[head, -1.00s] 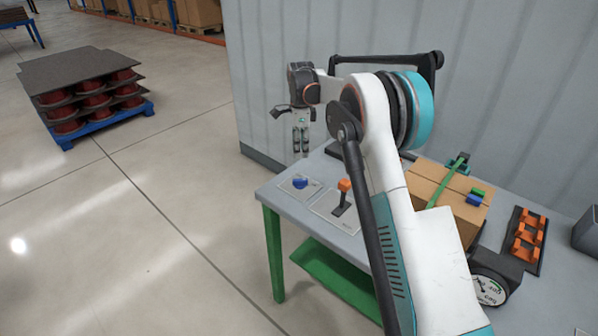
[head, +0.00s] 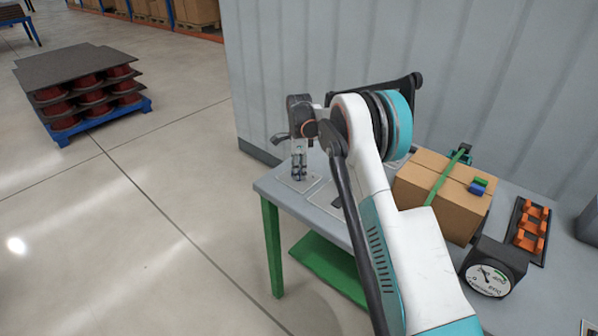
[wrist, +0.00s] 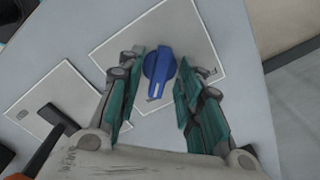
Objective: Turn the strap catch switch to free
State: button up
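The blue rotary switch (wrist: 158,66) sits on a pale square plate (wrist: 200,37) on the grey table, with its pointer end toward the bottom of the wrist view. Marks beside it are too small to read. My gripper (wrist: 157,92) is open, with one teal-padded finger to the left of the knob and one to the right, and visible gaps on both sides. In the head view my gripper (head: 299,178) points down over the plate at the table's left corner and hides the knob. I cannot tell how high the fingertips are above the plate.
A second plate with a black lever (wrist: 57,117) lies close to the left in the wrist view. A cardboard box (head: 440,197) with a green strap (head: 444,182), a dial gauge (head: 488,279) and an orange rack (head: 528,233) stand further right. A corrugated wall is behind.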

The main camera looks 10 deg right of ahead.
jog(key=shift+f, duration=0.15)
jog(key=shift+c, duration=0.5)
grip_shut()
jog(key=n, duration=0.4)
jog(key=shift+n, duration=0.4)
jog(key=n, duration=0.4)
jog(key=shift+n+p, duration=0.3)
jog(key=n, duration=0.4)
jog(key=shift+n, duration=2.2)
